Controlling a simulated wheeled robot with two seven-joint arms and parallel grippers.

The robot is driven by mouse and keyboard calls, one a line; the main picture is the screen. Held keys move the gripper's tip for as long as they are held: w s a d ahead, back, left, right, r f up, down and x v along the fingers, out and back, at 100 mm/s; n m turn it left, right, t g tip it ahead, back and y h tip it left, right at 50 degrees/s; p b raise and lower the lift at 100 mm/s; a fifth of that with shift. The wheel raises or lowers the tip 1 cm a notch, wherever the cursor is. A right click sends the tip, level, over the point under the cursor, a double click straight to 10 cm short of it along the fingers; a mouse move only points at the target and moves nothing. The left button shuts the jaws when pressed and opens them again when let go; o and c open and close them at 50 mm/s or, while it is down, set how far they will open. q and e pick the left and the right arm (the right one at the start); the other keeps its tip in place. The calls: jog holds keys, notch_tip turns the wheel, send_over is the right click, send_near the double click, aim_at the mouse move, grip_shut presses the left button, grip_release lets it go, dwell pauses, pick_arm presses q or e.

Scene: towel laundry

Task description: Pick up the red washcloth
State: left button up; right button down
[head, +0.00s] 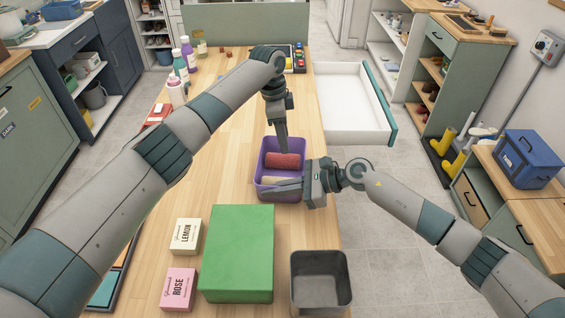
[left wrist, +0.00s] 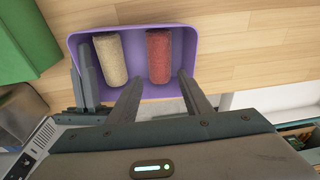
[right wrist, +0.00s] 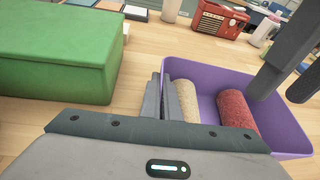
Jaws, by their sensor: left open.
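The red washcloth (head: 284,160) is rolled up and lies in a purple bin (head: 259,160) on the wooden table. In the left wrist view the red washcloth (left wrist: 158,55) lies beside a cream rolled cloth (left wrist: 110,58). My left gripper (head: 283,146) is above the bin, pointing down, its fingers open and empty over the red roll's near end. My right gripper (head: 278,190) is at the bin's near side. In the right wrist view its fingers (right wrist: 161,92) are close together on either side of the bin's wall, beside the cream roll (right wrist: 187,103).
A green box (head: 238,252), a grey metal bin (head: 321,283) and two soap boxes marked LEMON (head: 186,236) and ROSE (head: 178,289) stand nearer on the table. Bottles (head: 181,66) stand at the back left. A white open drawer (head: 350,105) is beyond the table's right edge.

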aim_at(278, 157)
pick_arm(q)
jog(key=shift+s+a+f+m+h, duration=0.1)
jog(key=shift+s+a+m+h, duration=0.35)
jog(key=shift+a+h, duration=0.2)
jog(key=s+a+r+m+t+h, duration=0.1)
jog(key=s+a+r+t, duration=0.1)
jog(key=a, duration=0.3)
jog(key=shift+r+h, duration=0.2)
jog(key=shift+h, duration=0.15)
jog(key=shift+f, duration=0.1)
jog(key=shift+x, duration=3.3)
jog(key=shift+w, duration=0.15)
